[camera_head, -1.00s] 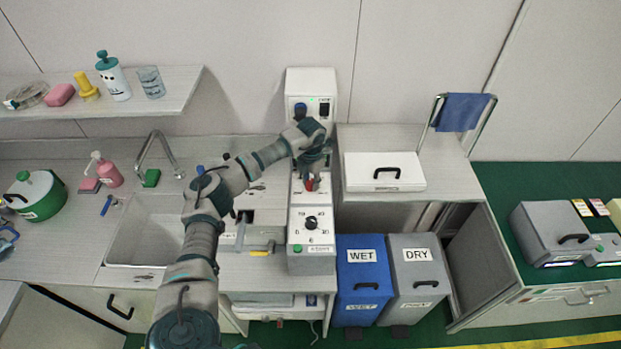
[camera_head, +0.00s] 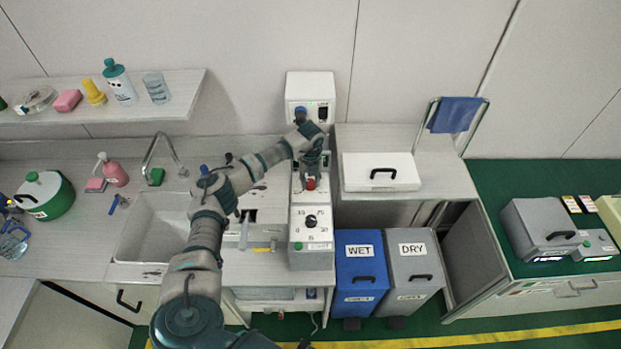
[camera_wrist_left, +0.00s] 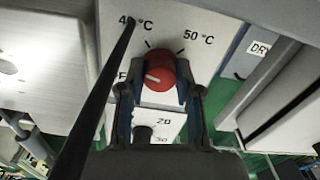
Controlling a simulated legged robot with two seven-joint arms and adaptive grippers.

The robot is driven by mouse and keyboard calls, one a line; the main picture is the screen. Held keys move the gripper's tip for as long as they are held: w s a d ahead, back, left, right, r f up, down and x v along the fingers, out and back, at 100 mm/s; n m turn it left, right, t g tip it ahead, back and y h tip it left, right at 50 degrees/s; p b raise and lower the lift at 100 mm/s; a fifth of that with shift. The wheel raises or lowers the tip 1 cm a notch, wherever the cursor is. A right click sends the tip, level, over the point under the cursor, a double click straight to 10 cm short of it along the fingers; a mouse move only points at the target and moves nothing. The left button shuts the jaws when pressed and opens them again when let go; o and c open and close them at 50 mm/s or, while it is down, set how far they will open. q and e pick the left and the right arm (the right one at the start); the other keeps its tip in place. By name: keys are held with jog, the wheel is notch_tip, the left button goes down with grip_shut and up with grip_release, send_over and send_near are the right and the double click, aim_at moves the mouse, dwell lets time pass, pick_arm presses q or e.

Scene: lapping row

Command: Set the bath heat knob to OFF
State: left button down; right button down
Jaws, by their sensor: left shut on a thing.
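The bath heat knob (camera_wrist_left: 160,70) is red and round, with a white line on its face. It sits on a white panel marked 40 °C and 50 °C; a label at its left is mostly hidden, with only an "F" showing. The white line points left and a little up, roughly toward that label. My left gripper (camera_wrist_left: 158,94) is shut on the knob, one finger at each side. In the head view the knob (camera_head: 310,184) shows as a small red spot below my left gripper (camera_head: 311,178). My right gripper is not in view.
A black dial (camera_head: 311,221) with numbers sits on the box front just below the knob. A white lidded box (camera_head: 382,172) stands to the right, above blue WET (camera_head: 361,270) and grey DRY (camera_head: 412,270) bins. A sink (camera_head: 150,230) lies to the left.

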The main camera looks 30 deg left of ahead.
pick_arm(q)
jog(key=n+p, duration=0.1)
jog(key=n, duration=0.1)
jog(key=n+p, duration=0.2)
jog(key=n, duration=0.1)
jog(key=shift+w+a+r+n, duration=0.1)
jog(key=shift+w+r+n, duration=0.1)
jog(key=shift+r+n, duration=0.15)
jog(key=shift+n+p, duration=0.9)
jog(key=shift+n, duration=0.85)
jog(key=shift+f, duration=0.1)
jog(key=c, duration=0.8)
grip_release()
jog(key=shift+f, duration=0.2)
jog(key=shift+s, duration=0.1)
jog(key=shift+r, duration=0.1)
